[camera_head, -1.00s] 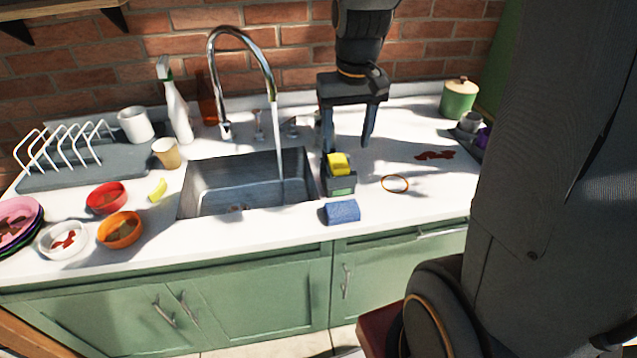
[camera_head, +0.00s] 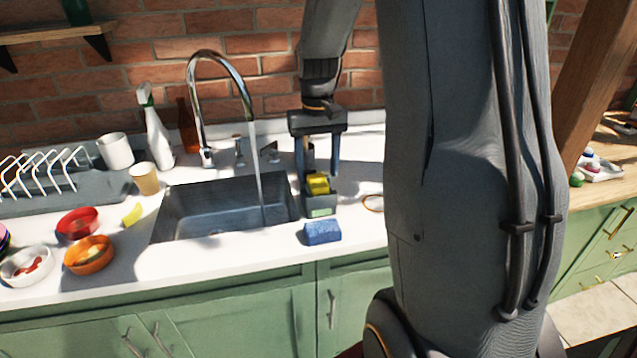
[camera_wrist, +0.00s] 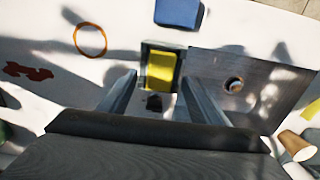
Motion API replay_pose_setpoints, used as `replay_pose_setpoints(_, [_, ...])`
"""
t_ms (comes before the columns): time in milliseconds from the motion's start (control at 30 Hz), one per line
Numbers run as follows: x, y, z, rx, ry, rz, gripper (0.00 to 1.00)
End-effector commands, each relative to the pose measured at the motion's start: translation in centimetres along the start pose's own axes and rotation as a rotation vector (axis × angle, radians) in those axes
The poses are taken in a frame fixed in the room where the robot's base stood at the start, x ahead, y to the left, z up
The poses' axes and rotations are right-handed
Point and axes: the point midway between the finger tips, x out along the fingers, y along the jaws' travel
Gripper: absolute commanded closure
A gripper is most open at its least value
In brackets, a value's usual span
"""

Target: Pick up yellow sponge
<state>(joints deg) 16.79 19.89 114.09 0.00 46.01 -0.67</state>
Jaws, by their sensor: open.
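The yellow sponge (camera_head: 318,184) sits in a small dark holder (camera_head: 321,211) on the counter, just right of the sink. In the wrist view the sponge (camera_wrist: 161,70) lies inside the holder's rim, ahead of and between my fingers. My gripper (camera_head: 318,178) points down over the holder, its two fingers apart. In the wrist view my gripper (camera_wrist: 160,85) is open and empty. A dark small object (camera_wrist: 154,102) shows beside the sponge, partly unclear.
A blue sponge (camera_head: 322,233) lies in front of the holder. The sink (camera_head: 225,205) with a running faucet (camera_head: 215,60) is at left. A ring (camera_head: 373,203) lies at right. Bowls, a spray bottle (camera_head: 157,135) and a dish rack (camera_head: 45,185) stand further left.

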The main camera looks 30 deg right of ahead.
Motion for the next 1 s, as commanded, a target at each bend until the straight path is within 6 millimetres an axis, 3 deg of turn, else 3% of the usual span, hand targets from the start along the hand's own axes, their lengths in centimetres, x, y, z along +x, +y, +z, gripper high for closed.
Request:
replay_pose_setpoints(200, [2.2, 0.0, 0.1, -0.001, -0.001, 0.0, 0.43])
replay_pose_setpoints(433, [2.4, -0.1, 0.1, -0.001, 0.0, 0.0, 0.43])
replay_pose_setpoints(700, [2.3, -0.1, 0.1, -0.002, 0.0, 0.0, 0.86])
replay_pose_setpoints(1000, [2.0, -0.1, 0.0, -0.002, 0.002, 0.0, 0.87])
